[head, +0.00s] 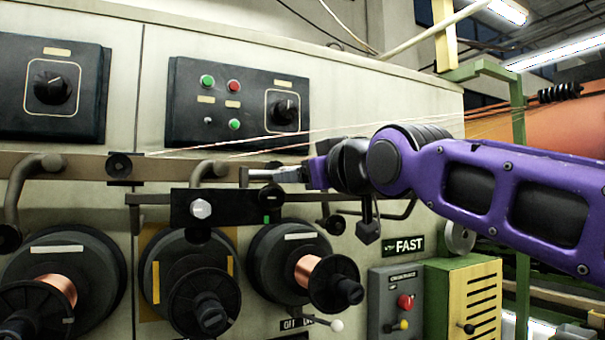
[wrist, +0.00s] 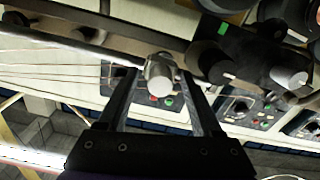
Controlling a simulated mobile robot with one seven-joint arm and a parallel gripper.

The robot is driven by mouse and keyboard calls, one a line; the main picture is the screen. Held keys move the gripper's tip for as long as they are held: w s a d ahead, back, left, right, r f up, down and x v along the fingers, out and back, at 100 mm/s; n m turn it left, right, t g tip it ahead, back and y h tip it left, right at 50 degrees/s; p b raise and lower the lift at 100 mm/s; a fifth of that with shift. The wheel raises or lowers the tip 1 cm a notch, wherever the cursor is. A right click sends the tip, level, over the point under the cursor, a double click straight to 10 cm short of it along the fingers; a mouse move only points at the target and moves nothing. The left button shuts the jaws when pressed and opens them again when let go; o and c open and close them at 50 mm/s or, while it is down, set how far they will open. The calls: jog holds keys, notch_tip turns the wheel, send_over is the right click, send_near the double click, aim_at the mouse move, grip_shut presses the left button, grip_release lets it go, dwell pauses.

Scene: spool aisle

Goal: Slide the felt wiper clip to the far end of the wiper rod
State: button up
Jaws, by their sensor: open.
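The wiper rod (head: 160,198) runs level across the front of the machine. My gripper (head: 246,177) is open, just above the clip in the head view. In the wrist view my gripper (wrist: 157,75) has a grey round peg (wrist: 160,78) between or beyond its fingertips; I cannot tell which. No contact with the clip is visible.
A brown bar (head: 90,167) with curved hooks runs above the rod. Thin wires (head: 290,136) cross just above my gripper. Copper spools (head: 308,270) stick out below. A button panel (head: 236,105) is above. My arm hides part of the rod's right side.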

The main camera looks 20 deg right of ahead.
jog(key=shift+s, duration=0.1)
jog(key=s, duration=1.7)
jog(key=shift+d, duration=0.3)
jog(key=shift+s, duration=0.1)
